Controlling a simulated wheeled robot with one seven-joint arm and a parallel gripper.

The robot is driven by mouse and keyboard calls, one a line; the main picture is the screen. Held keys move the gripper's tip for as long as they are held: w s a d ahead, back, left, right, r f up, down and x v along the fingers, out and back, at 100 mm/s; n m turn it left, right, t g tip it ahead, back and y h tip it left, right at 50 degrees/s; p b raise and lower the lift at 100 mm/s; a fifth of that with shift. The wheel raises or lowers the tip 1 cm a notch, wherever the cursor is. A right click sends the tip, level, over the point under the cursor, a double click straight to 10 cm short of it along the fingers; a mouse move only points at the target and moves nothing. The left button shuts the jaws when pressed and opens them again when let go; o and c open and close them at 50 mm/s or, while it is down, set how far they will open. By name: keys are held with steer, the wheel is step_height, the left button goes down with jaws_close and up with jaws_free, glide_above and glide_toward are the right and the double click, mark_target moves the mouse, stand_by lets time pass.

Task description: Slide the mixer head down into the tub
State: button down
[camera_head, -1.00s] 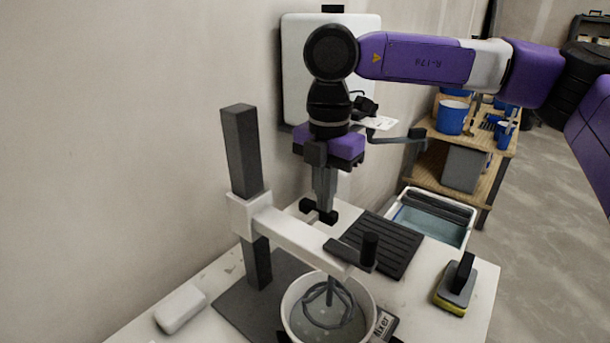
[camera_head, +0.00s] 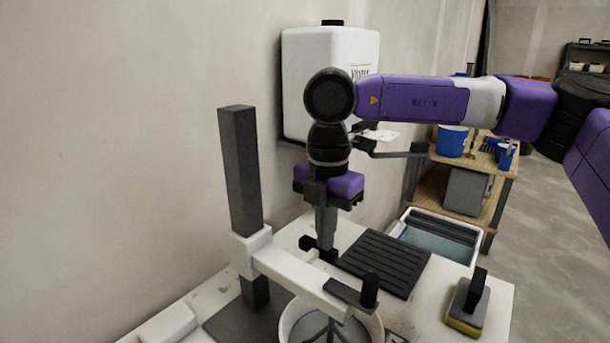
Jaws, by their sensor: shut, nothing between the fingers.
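The mixer head is a white arm (camera_head: 300,279) on a white carriage (camera_head: 250,252) that sits low on a dark upright post (camera_head: 240,175). A black knob (camera_head: 370,290) stands at the arm's right end. Below it the grey whisk (camera_head: 330,328) reaches into the white tub (camera_head: 287,322), cut off by the bottom edge; its depth in the tub is hidden. My gripper (camera_head: 319,250) points down just behind the arm, between carriage and knob. It is shut and empty; whether it touches the arm I cannot tell.
A black ribbed mat (camera_head: 384,263) and a sponge float (camera_head: 467,305) lie right on the white table. A water basin (camera_head: 437,235) stands behind. A white tank (camera_head: 303,85) hangs on the wall. A white block (camera_head: 168,325) lies at front left.

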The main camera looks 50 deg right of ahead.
step_height(320, 180, up, 9)
steer(key=p, duration=0.4)
steer(key=shift+f+p, duration=0.15)
steer(key=shift+p, duration=0.25)
stand_by(0.7)
